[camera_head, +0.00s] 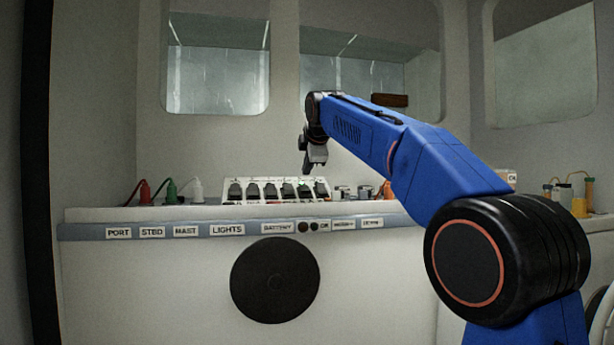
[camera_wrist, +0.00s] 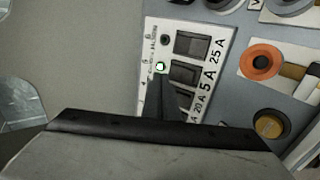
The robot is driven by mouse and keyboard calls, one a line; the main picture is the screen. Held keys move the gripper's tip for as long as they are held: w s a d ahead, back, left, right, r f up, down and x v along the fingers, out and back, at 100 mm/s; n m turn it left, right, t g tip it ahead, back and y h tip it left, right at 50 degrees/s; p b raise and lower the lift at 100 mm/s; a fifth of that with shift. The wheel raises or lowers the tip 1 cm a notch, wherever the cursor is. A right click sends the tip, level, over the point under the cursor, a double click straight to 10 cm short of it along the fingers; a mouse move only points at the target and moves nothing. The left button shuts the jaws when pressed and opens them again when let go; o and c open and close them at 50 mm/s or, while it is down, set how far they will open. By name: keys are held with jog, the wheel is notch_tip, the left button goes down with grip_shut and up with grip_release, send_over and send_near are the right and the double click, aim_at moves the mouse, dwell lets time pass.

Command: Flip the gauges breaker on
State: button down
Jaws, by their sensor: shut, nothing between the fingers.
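The white breaker panel (camera_head: 262,200) stands on the counter with a row of several black rocker switches. In the wrist view the panel (camera_wrist: 213,26) shows rockers beside "25 A", "5 A" and "20 A" marks. A green lamp (camera_wrist: 160,67) is lit beside the 5 A rocker (camera_wrist: 184,72); the lamp by the 25 A rocker (camera_wrist: 191,44) is dark. The small name labels are too blurred to read, so I cannot tell which is gauges. My gripper (camera_head: 306,172) is shut and empty, pointing down at the panel's right part. Its dark tip (camera_wrist: 156,80) hides part of the panel near the lit lamp.
Red, green and white plugs (camera_head: 170,191) with cables stand left of the panel. Round studs (camera_head: 345,192) and an orange piece (camera_head: 387,190) sit to its right. A labelled strip (camera_head: 200,231) runs along the counter's front edge. The wall and windows are behind.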

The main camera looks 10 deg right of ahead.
jog(key=s+r, duration=0.5)
jog(key=r, duration=0.4)
jog(key=shift+s, duration=0.3)
